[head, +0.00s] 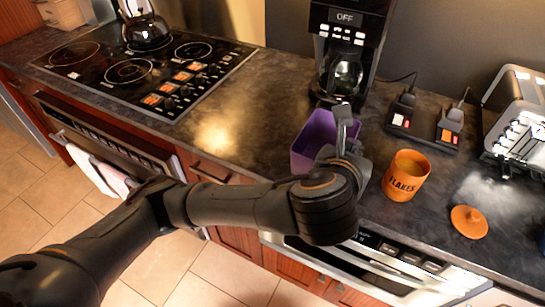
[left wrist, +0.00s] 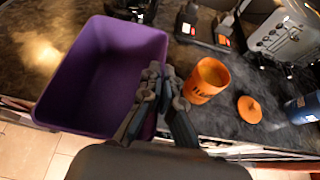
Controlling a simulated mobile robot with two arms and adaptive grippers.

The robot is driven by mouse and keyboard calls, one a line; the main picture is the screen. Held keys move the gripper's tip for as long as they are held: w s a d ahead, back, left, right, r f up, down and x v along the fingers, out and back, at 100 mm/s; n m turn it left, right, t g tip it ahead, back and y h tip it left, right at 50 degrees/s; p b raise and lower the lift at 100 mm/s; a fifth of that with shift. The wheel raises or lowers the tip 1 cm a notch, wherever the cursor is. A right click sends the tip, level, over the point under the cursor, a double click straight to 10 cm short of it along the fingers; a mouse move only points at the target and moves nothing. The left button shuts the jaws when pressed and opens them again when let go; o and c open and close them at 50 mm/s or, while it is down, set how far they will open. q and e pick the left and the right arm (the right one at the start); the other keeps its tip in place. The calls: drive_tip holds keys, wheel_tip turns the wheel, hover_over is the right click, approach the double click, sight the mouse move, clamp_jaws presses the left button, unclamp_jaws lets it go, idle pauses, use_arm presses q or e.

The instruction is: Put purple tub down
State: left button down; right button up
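The purple tub (head: 312,137) is upright at the counter's front part, partly hidden behind my left arm in the head view. In the left wrist view, the tub (left wrist: 95,75) is large, open-topped and looks empty. My left gripper (head: 345,130) is at the tub's right wall. In the left wrist view, the left gripper (left wrist: 160,88) has its fingers close together at that wall's rim and seems to pinch it. I cannot tell whether the tub's base touches the counter. My right gripper is not in view.
An orange "FLAKES" jar (head: 406,176) stands just right of the gripper, with its lid (head: 468,221) farther right. A coffee maker (head: 345,50) is behind the tub. A toaster (head: 520,125) is at the right. The counter (head: 230,125) left of the tub is clear up to the stove (head: 140,70).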

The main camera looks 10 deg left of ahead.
sight(333, 130)
use_arm(q)
drive_tip(key=w+a+f, duration=0.1)
drive_tip(key=w, duration=0.1)
drive_tip(key=w+a+f+p, duration=0.1)
drive_tip(key=w, duration=0.2)
drive_tip(key=w+f, duration=0.1)
drive_tip(key=w, duration=0.2)
drive_tip(key=shift+w+a+f+p, duration=0.25)
drive_tip(key=shift+a+f+p, duration=0.05)
drive_tip(key=shift+a+f, duration=0.1)
drive_tip(key=w+f, duration=0.1)
drive_tip(key=f, duration=0.1)
drive_tip(key=w+a+f, duration=0.1)
drive_tip(key=w+f, duration=0.1)
drive_tip(key=shift+a+f, duration=0.1)
drive_tip(key=shift+f, duration=0.05)
drive_tip(key=shift+w+f, duration=0.45)
drive_tip(key=shift+f, duration=0.05)
drive_tip(key=f, duration=0.3)
drive_tip(key=shift+w+a+f, duration=0.15)
drive_tip(key=shift+w+a, duration=0.05)
drive_tip(key=shift+w, duration=0.15)
drive_tip(key=shift+f, duration=0.25)
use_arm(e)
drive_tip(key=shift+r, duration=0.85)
use_arm(q)
drive_tip(key=shift+f, duration=0.1)
